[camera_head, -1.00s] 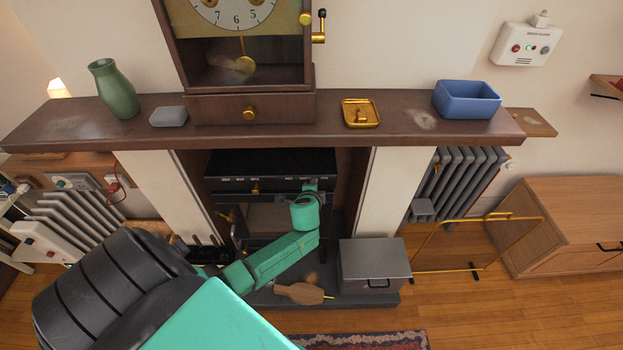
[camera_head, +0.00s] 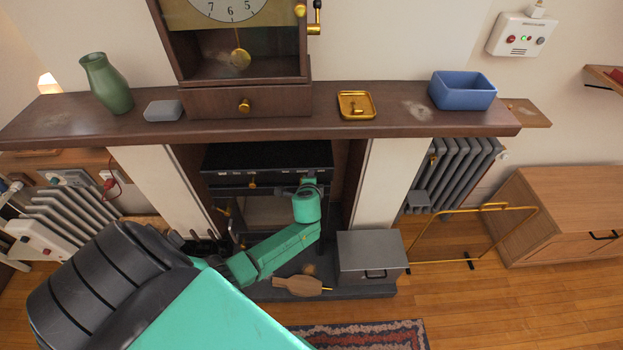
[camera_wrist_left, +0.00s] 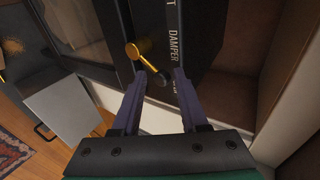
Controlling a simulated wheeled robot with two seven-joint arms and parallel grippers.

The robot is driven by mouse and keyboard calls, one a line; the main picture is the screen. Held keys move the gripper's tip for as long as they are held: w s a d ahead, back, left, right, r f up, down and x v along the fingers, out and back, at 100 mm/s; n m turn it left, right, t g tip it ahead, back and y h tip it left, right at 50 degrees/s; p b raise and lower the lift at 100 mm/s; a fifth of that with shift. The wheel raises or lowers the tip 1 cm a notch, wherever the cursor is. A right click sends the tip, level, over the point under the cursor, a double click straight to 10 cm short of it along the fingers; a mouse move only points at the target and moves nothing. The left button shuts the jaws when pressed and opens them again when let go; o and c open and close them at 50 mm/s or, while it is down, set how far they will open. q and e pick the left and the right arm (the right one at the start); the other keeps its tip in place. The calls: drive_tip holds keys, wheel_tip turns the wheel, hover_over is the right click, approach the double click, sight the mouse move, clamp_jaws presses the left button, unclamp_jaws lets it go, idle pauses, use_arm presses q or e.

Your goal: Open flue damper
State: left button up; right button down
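The black stove (camera_head: 265,155) stands in the fireplace opening. In the left wrist view its black panel (camera_wrist_left: 192,45) carries the white word DAMPER. A brass handle (camera_wrist_left: 142,47) sticks out beside that panel, just beyond and left of my fingertips. A small dark round knob (camera_wrist_left: 159,77) shows between the fingers. My left gripper (camera_wrist_left: 161,76) is open, its two fingers apart with nothing clearly held. In the head view the left gripper (camera_head: 309,184) is at the right end of the stove's front; its fingers are too small to judge there. My right gripper is not in view.
The mantel shelf (camera_head: 400,125) juts out above the stove and holds a green vase (camera_head: 107,85), a clock, a brass dish (camera_head: 356,104) and a blue box (camera_head: 463,91).

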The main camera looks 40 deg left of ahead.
use_arm(q)
drive_tip(key=shift+d, duration=0.1)
drive_tip(key=v, duration=1.4)
drive_tip(key=shift+s+r+p, duration=0.15)
drive_tip(key=shift+r+p, duration=0.05)
drive_tip(key=shift+p, duration=0.25)
